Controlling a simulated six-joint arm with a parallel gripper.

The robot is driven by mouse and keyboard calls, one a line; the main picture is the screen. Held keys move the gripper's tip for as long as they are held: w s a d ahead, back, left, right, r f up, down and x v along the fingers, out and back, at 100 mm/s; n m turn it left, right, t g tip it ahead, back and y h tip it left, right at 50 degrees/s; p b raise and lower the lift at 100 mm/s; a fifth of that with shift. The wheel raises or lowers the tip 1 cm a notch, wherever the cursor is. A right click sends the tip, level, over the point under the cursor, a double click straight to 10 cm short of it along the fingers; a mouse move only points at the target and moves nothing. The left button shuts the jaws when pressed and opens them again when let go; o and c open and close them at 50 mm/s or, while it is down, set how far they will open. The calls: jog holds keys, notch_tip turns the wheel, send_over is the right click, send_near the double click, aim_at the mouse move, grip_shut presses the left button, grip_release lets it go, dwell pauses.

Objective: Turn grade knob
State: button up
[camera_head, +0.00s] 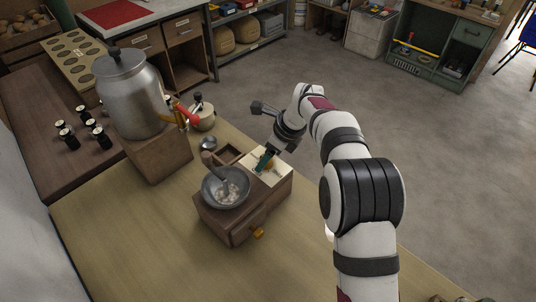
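A wooden box mill (238,220) stands on the table, with a grey metal bowl (226,187) holding pale pieces on top. A cream plate (280,172) lies on its top beside the bowl. A small orange part (270,168) shows on this plate, probably the grade knob, but it is too small and too covered to be sure. My gripper (265,161) reaches down from the upper right, its dark teal fingers right at the orange part. I cannot tell whether the fingers touch it or how far apart they are. An orange-brown drawer knob (258,233) is on the mill's front.
A large metal urn (131,95) with a red-handled tap stands on a wooden block (158,155) to the left. A small lidded pot (203,116) and a small metal cup (208,143) stand behind the mill. The table (130,240) is clear at front left.

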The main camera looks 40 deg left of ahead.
grip_shut()
jog(key=shift+n, duration=0.3)
jog(key=n, duration=0.2)
jog(key=n+g, duration=0.1)
jog(key=shift+w+a+n+g+h, duration=0.1)
jog(key=shift+w+n+g+h, duration=0.05)
jog(key=shift+n+g+h, duration=0.45)
jog(key=shift+n+h, duration=0.1)
jog(key=shift+n, duration=1.3)
grip_release()
